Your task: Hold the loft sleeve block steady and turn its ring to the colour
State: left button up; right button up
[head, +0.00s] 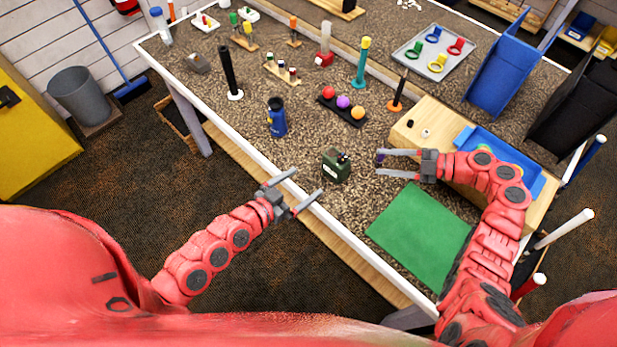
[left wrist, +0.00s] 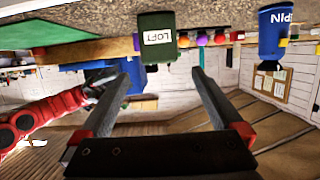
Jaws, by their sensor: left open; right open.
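The loft sleeve block (head: 335,165) is a small dark green block upright on the speckled bench top, with dark parts on its top. The ring's colour marks are too small to tell. The left wrist view shows the block (left wrist: 157,50) with a white LOFT label, beyond and between the fingertips. My left gripper (head: 309,181) is open and empty at the bench's front edge, just short of the block and not touching it. My right gripper (head: 378,162) is open to the right of the block, its fingers pointing left towards it, apart from it.
A blue cup-like holder (head: 277,118) stands behind the block. A dark rack with coloured balls (head: 343,103) lies further back. A green mat (head: 422,232) is at front right, by a wooden box with a blue tray (head: 538,187). The bench around the block is clear.

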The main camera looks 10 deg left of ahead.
aim_at(343, 157)
pick_arm(q)
jog(key=x, duration=1.7)
jog(key=shift+w+d+f, duration=0.1)
jog(key=shift+d, duration=0.05)
jog(key=shift+c, duration=0.3)
jog(key=c, duration=1.1)
